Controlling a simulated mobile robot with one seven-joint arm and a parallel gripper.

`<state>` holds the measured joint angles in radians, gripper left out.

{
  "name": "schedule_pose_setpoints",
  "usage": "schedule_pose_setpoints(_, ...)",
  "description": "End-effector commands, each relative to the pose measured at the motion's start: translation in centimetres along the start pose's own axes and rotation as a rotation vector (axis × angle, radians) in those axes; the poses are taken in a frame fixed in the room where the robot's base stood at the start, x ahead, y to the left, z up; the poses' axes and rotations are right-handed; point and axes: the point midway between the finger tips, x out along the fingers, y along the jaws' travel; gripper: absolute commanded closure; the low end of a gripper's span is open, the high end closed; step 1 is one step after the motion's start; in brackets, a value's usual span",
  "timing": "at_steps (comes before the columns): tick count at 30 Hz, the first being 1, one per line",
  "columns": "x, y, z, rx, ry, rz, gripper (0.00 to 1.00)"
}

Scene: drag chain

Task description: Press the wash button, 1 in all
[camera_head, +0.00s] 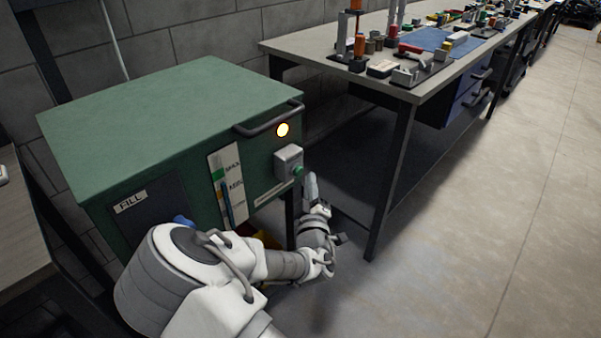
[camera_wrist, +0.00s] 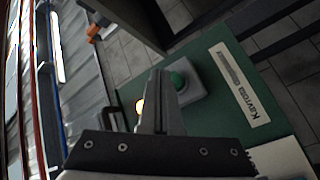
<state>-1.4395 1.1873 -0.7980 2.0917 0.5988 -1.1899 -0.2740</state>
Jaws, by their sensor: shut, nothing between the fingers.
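The wash button is a green button (camera_head: 298,171) on a light grey box (camera_head: 287,160) on the front of a green cabinet (camera_head: 170,110). In the wrist view the green button (camera_wrist: 178,80) stands just right of my fingertips. My gripper (camera_head: 310,180) is shut and empty, with its fingers pointing up close to the button's right side in the head view. My gripper also shows in the wrist view (camera_wrist: 157,78). I cannot tell whether the fingers touch the button. A round lamp (camera_head: 282,130) above the button glows yellowish white.
The cabinet has a bar handle (camera_head: 268,122) along its top edge and a label strip (camera_head: 228,185) on its front. A workbench (camera_head: 400,90) with tools and small parts stands to the right. The floor (camera_head: 480,210) at the right is clear.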

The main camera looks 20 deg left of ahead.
Motion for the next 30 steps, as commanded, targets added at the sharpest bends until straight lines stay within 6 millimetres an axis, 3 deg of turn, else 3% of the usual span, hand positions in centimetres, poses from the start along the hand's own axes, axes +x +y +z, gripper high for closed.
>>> schedule_pose_setpoints(15, -3.1, 2.3, 2.3, 0.000, -0.002, 0.000, 1.00)
schedule_pose_setpoints(30, -3.2, 2.3, 2.3, 0.000, 0.000, 0.000, 1.00)
